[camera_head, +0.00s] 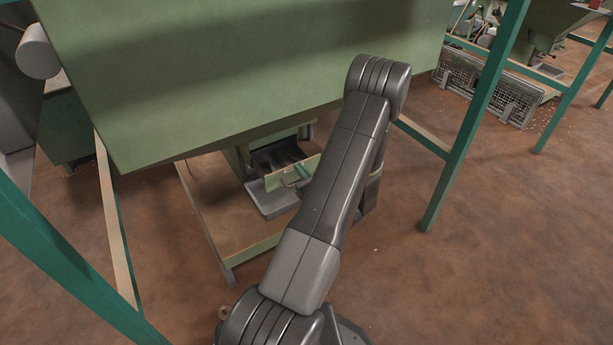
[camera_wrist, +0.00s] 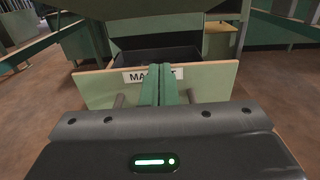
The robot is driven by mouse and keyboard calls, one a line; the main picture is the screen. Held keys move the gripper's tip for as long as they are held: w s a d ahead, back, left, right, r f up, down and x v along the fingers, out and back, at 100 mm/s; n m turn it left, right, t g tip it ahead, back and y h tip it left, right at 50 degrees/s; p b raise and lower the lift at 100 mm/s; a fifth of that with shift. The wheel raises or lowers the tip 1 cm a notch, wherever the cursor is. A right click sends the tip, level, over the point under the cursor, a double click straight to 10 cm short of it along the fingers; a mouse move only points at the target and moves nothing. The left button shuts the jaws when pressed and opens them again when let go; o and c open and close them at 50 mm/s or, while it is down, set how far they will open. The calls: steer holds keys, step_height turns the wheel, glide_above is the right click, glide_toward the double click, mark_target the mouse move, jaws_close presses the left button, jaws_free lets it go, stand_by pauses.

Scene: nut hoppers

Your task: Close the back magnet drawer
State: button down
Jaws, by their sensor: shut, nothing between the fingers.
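The magnet drawer (camera_head: 296,175) shows in the head view under the big green hopper, pulled out over a grey tray. In the wrist view its pale green front panel (camera_wrist: 208,82) spans the middle, with a white label partly hidden by my fingers. The dark inside of the drawer (camera_wrist: 165,54) shows behind the panel, so it stands open. My gripper (camera_wrist: 165,72) is shut and empty, its green fingers in front of the label. I cannot tell whether the fingertips touch the panel. In the head view my arm hides the gripper.
The green hopper (camera_head: 240,70) hangs low above the drawer. Teal frame posts (camera_head: 474,115) stand at right and left. A wooden-edged base frame (camera_head: 205,215) lies under the drawer. A wire-mesh crate (camera_head: 487,88) stands at the back right. Brown floor is clear at lower right.

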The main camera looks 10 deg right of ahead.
steer(key=b, duration=0.1)
glide_above(285, 163)
steer(key=s, duration=0.3)
steer(key=shift+d, duration=0.35)
